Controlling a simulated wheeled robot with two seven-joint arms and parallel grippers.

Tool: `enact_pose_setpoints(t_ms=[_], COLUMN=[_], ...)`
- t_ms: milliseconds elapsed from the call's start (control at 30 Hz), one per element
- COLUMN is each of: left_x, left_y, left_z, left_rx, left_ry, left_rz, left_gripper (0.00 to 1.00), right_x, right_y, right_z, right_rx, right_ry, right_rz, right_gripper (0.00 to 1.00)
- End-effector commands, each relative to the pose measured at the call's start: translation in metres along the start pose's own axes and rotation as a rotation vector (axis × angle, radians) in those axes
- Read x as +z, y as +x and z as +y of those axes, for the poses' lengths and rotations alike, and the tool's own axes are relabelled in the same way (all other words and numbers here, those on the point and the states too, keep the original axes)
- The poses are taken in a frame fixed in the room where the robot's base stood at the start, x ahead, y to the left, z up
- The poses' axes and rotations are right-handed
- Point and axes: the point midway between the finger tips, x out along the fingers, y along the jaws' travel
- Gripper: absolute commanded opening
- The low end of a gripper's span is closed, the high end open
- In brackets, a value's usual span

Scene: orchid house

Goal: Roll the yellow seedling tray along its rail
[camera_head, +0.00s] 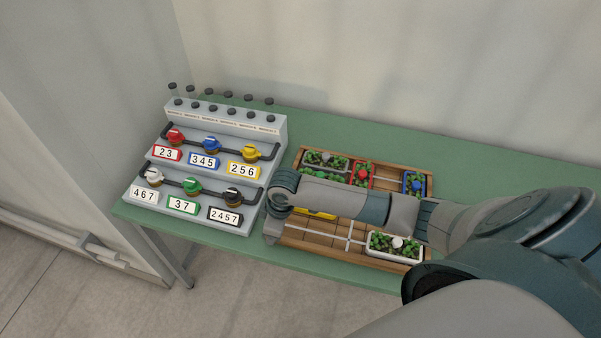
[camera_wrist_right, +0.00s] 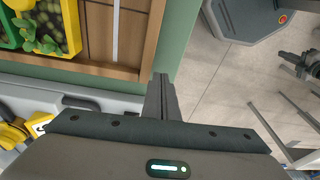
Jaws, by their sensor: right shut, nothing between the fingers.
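The yellow seedling tray (camera_head: 320,215) lies in the wooden rail frame (camera_head: 283,242), mostly hidden under my right arm in the head view. In the right wrist view the tray (camera_wrist_right: 72,48) shows at the top left, with green seedlings and a yellow knob in it. My right gripper (camera_head: 272,236) is shut and empty at the left end of the frame. In the wrist view its fingers (camera_wrist_right: 160,82) are over the green table strip just outside a frame corner, apart from the tray. My left gripper is not in view.
A white tray (camera_head: 394,257) sits at the front right of the frame. A red tray (camera_head: 363,174) and a blue tray (camera_head: 414,183) sit at the back. A stepped grey panel (camera_head: 205,163) with coloured knobs and number labels stands left of my gripper. The green table (camera_head: 350,128) is clear behind.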

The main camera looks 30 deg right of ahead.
Motion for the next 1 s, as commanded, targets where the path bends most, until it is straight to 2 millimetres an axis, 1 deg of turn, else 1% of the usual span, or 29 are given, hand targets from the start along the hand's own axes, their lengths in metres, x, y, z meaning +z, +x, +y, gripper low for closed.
enact_pose_setpoints(t_ms=[33, 167, 200, 300, 433, 500, 600, 1000], left_x=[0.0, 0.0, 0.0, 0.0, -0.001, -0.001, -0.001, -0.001], left_y=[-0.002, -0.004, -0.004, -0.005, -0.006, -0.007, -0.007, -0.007], left_z=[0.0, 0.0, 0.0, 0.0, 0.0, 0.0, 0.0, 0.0], left_rx=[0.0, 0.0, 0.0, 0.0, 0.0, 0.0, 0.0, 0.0], left_ry=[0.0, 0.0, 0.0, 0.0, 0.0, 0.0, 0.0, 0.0], left_rz=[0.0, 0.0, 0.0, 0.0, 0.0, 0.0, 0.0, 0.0], left_gripper=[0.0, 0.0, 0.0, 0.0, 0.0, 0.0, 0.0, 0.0], right_x=[0.0, 0.006, 0.008, 0.016, 0.025, 0.028, 0.031, 0.031], right_y=[-0.011, -0.034, -0.043, -0.064, -0.086, -0.093, -0.099, -0.1], right_z=[0.021, 0.067, 0.082, 0.115, 0.145, 0.154, 0.162, 0.163], right_rx=[0.013, 0.026, 0.031, 0.041, 0.048, 0.05, 0.05, 0.049], right_ry=[-0.006, -0.004, 0.001, 0.023, 0.053, 0.065, 0.075, 0.077], right_rz=[-0.024, -0.084, -0.101, -0.139, -0.171, -0.181, -0.188, -0.189], right_gripper=[0.0, 0.0, 0.0, 0.0, 0.0, 0.0, 0.0, 0.0])
